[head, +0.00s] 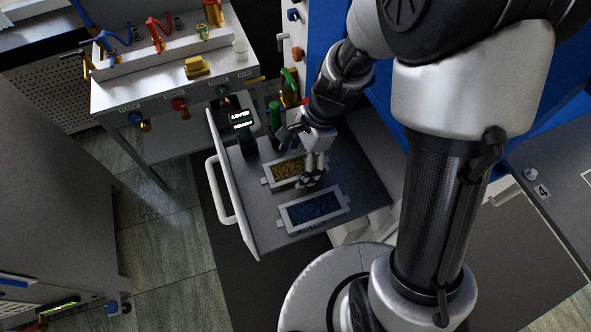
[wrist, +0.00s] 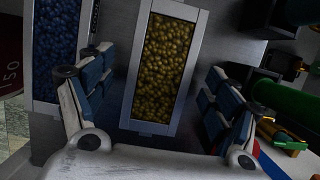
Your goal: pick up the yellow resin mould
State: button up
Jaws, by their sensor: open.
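The yellow resin mould is a grey metal tray (head: 267,180) filled with yellow pellets, lying in an open drawer. In the wrist view my gripper (wrist: 157,78) is open, with one finger on each side of the mould and nothing held. I cannot tell the exact height of the fingertips above the drawer floor.

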jog(key=shift+a+f, duration=0.1)
jog(key=shift+f, duration=0.3)
jog(key=shift+r, duration=0.1)
jog(key=c, duration=1.6)
jog(key=shift+r, duration=0.1)
